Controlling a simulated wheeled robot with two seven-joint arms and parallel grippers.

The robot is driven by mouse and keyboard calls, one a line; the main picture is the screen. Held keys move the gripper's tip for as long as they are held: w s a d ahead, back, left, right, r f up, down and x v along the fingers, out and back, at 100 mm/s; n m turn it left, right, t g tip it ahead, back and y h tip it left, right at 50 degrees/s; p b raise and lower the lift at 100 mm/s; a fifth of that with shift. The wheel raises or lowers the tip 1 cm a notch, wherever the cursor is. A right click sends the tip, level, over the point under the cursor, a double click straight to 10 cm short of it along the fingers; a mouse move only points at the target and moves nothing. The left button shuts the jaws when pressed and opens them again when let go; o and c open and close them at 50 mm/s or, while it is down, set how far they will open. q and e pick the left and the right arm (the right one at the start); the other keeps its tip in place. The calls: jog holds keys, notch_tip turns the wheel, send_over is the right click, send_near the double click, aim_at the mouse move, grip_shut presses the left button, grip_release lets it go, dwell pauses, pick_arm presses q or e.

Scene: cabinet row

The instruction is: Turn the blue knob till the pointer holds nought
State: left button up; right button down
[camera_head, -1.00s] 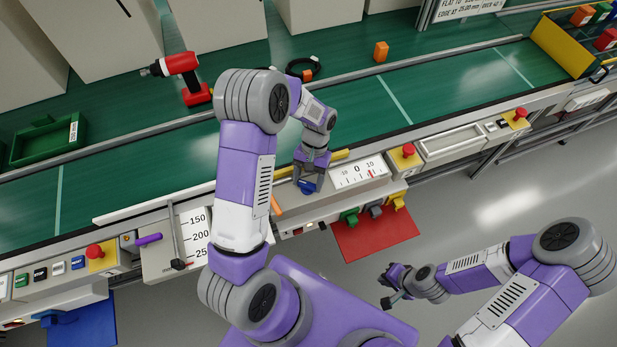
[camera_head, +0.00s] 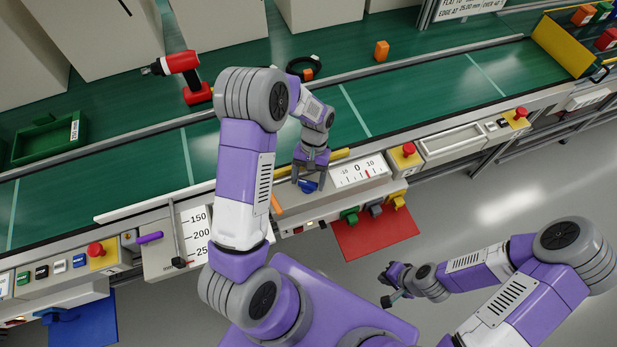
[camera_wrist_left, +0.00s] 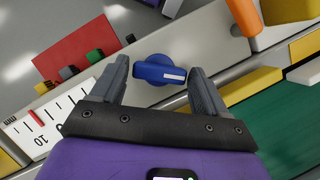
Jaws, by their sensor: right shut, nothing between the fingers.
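The blue knob (camera_head: 309,187) sits on the front panel, left of a white scale (camera_head: 347,178) marked 10, 0, 10. The scale's red pointer (camera_head: 367,174) stands right of the 0, toward the right-hand 10. My left gripper (camera_head: 308,181) is over the knob. In the left wrist view the knob (camera_wrist_left: 158,70) lies between my open fingers (camera_wrist_left: 159,78), its white mark toward the right finger; small gaps show at both sides. The pointer (camera_wrist_left: 36,118) also shows there, but the scale's 0 is not clear. My right gripper (camera_head: 388,290) is shut and empty, away from the panel.
An orange handle (camera_head: 276,205) stands close left of the knob. A red stop button (camera_head: 408,149) is right of the scale; green, grey and yellow switches (camera_head: 375,209) lie below. The green belt (camera_head: 420,98) runs behind.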

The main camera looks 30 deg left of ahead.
pick_arm(q)
jog(key=p+v, duration=0.1)
jog(key=v, duration=0.6)
jog(key=shift+r+p, duration=0.25)
jog(key=shift+p, duration=0.15)
jog(key=shift+w, duration=0.15)
